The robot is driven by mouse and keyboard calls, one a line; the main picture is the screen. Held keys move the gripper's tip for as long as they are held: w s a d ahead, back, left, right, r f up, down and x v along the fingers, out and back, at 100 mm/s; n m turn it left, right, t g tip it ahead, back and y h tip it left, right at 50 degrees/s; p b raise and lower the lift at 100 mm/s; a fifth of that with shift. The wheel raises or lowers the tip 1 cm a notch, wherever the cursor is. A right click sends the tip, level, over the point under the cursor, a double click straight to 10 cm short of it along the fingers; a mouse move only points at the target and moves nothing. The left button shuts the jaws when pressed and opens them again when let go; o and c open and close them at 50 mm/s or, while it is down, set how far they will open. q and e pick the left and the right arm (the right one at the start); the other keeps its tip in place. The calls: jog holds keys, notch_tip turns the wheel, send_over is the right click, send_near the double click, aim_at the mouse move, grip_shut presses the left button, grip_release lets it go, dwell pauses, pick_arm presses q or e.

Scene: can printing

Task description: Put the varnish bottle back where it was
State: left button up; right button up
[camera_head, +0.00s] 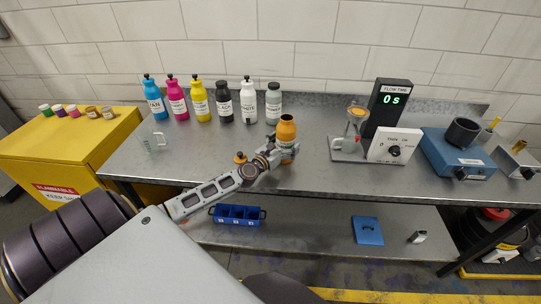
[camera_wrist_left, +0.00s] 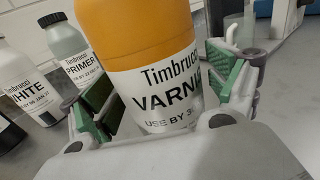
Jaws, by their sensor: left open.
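The varnish bottle (camera_head: 286,128) is orange with a white label and stands near the front middle of the steel bench. It fills the middle of the left wrist view (camera_wrist_left: 150,50), where its label reads Timbrucci VARNISH, partly cut off. My left gripper (camera_head: 283,146) is around the lower part of the bottle. Its green-padded fingers (camera_wrist_left: 165,95) are open on either side, with a gap showing at the right finger. My right gripper is not in view.
Several capped bottles stand in a row behind, ending with the white bottle (camera_head: 248,100) and grey primer bottle (camera_head: 273,103). A clear beaker (camera_head: 153,143) stands left. A flow-time stand (camera_head: 388,108) and blue device (camera_head: 458,152) are right. A blue bin (camera_head: 238,214) sits on the lower shelf.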

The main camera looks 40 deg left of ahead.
aim_at(280, 148)
pick_arm(q)
jog(key=shift+s+a+f+b, duration=0.1)
jog(key=shift+s+b, duration=0.1)
jog(key=shift+s, duration=1.3)
jog(key=shift+s+a+b, duration=0.1)
jog(key=shift+s+b, duration=0.05)
jog(key=shift+s, duration=1.3)
jog(key=shift+s+b, duration=0.6)
jog(key=shift+s, duration=2.3)
